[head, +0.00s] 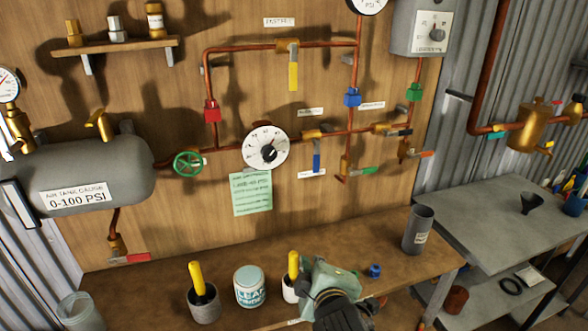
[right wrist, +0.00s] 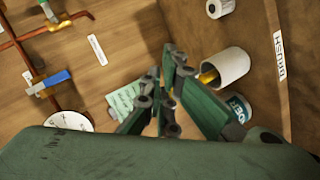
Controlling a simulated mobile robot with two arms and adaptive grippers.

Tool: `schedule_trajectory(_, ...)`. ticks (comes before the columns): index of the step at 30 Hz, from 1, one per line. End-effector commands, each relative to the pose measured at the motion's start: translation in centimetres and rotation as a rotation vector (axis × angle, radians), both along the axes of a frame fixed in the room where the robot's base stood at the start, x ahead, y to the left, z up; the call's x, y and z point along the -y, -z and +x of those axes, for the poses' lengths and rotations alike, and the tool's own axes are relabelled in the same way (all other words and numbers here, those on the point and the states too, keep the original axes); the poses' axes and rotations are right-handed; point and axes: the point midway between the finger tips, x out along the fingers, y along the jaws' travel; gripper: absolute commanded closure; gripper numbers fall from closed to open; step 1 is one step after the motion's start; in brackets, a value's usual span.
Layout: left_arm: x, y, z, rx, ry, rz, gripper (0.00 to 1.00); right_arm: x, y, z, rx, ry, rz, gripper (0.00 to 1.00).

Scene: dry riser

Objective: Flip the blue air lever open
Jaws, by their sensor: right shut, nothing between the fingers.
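The blue lever (head: 316,161) hangs straight down from a brass valve on the copper pipe, right of the white round dial. In the right wrist view the blue lever (right wrist: 51,83) lies at the left, well apart from the fingers. My right gripper (head: 328,272) is over the bench, below and in front of the wall piping. Its green fingers (right wrist: 172,75) are shut and empty in the right wrist view. It touches no lever. My left gripper is in neither view.
Near the right gripper on the bench (head: 150,290) are a white cup (head: 288,290) with a yellow-handled brush, a leak can (head: 250,288) and a grey cylinder (head: 418,230). A yellow lever (head: 293,76), red valve (head: 212,111) and green handwheel (head: 188,163) are on the wall piping.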

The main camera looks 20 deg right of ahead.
Motion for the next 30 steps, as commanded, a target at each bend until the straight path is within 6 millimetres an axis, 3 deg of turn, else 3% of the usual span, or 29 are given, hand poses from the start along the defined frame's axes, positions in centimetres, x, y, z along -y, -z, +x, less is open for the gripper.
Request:
schedule_trajectory(1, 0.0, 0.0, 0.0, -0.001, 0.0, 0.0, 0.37, -0.3, -2.5, 1.4, 0.058, -0.02, -0.065, 1.0)
schedule_trajectory(6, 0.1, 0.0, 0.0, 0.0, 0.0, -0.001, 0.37, -1.4, -9.7, 4.6, 0.213, -0.065, -0.298, 1.0)
schedule_trajectory(9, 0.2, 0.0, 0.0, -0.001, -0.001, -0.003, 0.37, -2.0, -12.9, 5.5, 0.279, -0.076, -0.407, 1.0)
schedule_trajectory(12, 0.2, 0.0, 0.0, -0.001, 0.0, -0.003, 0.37, -2.4, -14.8, 6.0, 0.314, -0.079, -0.473, 1.0)
schedule_trajectory(25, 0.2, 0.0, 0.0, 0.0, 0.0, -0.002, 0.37, -2.5, -15.6, 6.2, 0.329, -0.08, -0.502, 1.0)
schedule_trajectory(30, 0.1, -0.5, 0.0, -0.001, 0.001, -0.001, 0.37, -2.2, -15.8, 7.6, 0.328, -0.079, -0.502, 1.0)
